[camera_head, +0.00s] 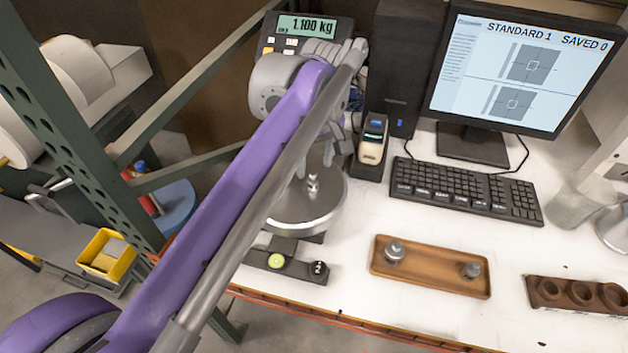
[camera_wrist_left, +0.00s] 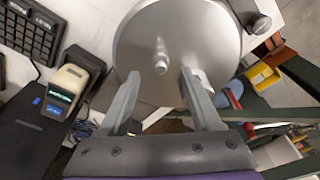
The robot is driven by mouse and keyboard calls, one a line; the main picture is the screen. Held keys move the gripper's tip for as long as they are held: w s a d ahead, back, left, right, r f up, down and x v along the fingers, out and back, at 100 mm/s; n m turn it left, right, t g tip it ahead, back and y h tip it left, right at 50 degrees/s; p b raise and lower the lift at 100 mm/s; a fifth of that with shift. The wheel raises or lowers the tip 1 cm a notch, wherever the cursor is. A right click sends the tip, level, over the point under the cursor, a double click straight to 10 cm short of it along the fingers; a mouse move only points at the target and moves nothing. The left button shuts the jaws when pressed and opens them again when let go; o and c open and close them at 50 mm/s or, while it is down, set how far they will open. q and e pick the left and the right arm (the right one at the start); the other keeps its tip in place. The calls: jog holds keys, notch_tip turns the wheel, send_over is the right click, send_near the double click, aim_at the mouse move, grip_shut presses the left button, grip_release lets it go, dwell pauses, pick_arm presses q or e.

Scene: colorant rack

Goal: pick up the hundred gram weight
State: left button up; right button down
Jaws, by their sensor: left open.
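A small shiny metal weight (camera_head: 313,183) stands on the round steel pan (camera_head: 300,212) of the scale. The scale's display (camera_head: 307,26) reads 1.100 kg. My left gripper (camera_head: 316,168) is open above the pan, partly hidden behind my left arm. In the left wrist view the small weight (camera_wrist_left: 161,66) shows between the two fingertips (camera_wrist_left: 160,76), with a gap on each side. I cannot read markings on any weight.
The wooden tray (camera_head: 430,282) lies right of the scale; a dark block with round holes (camera_head: 578,296) is farther right. A handheld device in a stand (camera_head: 373,140), a keyboard (camera_head: 465,188) and a monitor (camera_head: 520,65) stand behind. A green rack post (camera_head: 80,130) is at left.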

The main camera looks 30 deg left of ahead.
aim_at(314, 174)
pick_arm(q)
jog(key=f, duration=0.5)
jog(key=shift+a, duration=0.25)
jog(key=shift+r, duration=0.1)
grip_shut()
